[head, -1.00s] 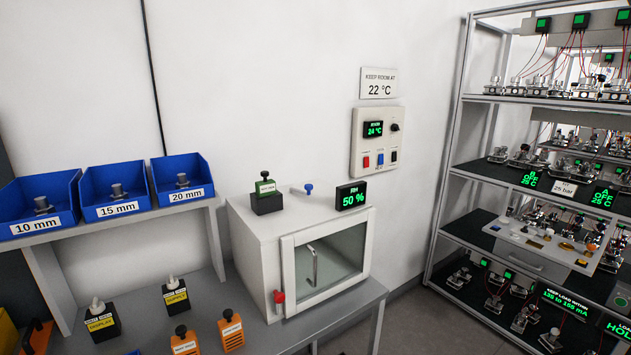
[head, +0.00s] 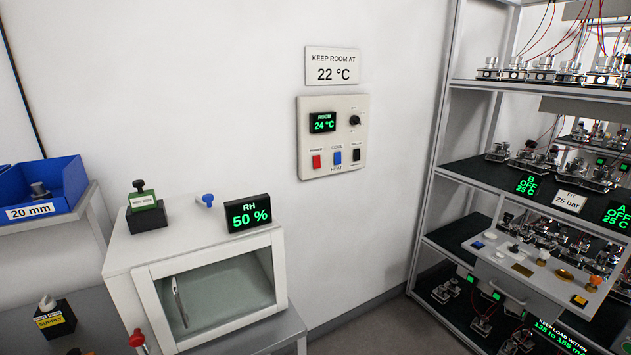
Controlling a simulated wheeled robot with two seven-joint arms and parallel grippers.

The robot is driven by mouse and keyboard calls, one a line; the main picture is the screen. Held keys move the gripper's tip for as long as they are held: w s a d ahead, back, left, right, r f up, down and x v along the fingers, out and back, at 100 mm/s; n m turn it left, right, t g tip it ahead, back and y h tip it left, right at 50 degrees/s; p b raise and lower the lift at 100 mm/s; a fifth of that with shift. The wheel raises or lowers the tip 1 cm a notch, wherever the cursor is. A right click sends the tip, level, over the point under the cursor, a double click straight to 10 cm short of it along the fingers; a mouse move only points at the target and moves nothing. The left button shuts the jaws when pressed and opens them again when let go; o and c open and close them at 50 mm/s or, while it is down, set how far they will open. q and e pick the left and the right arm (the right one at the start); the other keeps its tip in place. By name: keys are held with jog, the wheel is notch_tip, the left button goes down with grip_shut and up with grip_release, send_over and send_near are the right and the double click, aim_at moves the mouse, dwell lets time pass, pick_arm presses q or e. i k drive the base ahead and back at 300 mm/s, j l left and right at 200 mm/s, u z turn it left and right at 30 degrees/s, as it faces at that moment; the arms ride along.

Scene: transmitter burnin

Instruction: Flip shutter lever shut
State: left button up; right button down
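A beige wall panel (head: 333,137) carries a red switch (head: 316,162), a blue switch (head: 337,157) marked COOL and HEAT, and a black switch (head: 356,155). The small labels over the red and black switches are too small to read surely. A round black knob (head: 354,120) sits above them. The panel's display (head: 322,122) reads ROOM 24 °C. I cannot tell which of these, if any, is the shutter lever, nor its position. Neither of my grippers is in view.
A white cabinet (head: 120,258) with a glass door stands below, with a red-knobbed lever (head: 137,339), a blue-knobbed lever (head: 205,200) and a 50 % RH display (head: 249,213). A sign (head: 333,67) reads KEEP ROOM AT 22 °C. A loaded rack (head: 437,200) stands right.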

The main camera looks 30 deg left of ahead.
aim_at(207, 199)
jog(key=i+l, duration=0.2)
jog(key=i, duration=0.15)
jog(key=i+l+z, duration=0.15)
jog(key=i, duration=0.25)
jog(key=i+l, duration=0.25)
jog(key=i, duration=0.15)
jog(key=i+u, duration=0.2)
jog(key=u, duration=0.3)
jog(key=i+u, duration=0.15)
jog(key=u, duration=0.3)
jog(key=i+l+u, duration=0.1)
jog(key=u, duration=0.4)
jog(key=i+l+u, duration=0.2)
jog(key=u, duration=0.3)
jog(key=i+u, duration=0.2)
jog(key=u, duration=0.3)
jog(key=i+l+u, duration=0.1)
jog(key=u, duration=0.35)
jog(key=i+l+u, duration=0.15)
jog(key=u, duration=0.35)
jog(key=i+l+u, duration=0.2)
jog(key=u, duration=0.25)
jog(key=l+u, duration=0.25)
jog(key=u, duration=0.25)
jog(key=i+l+u, duration=0.1)
jog(key=l+u, duration=0.15)
jog(key=u, duration=0.2)
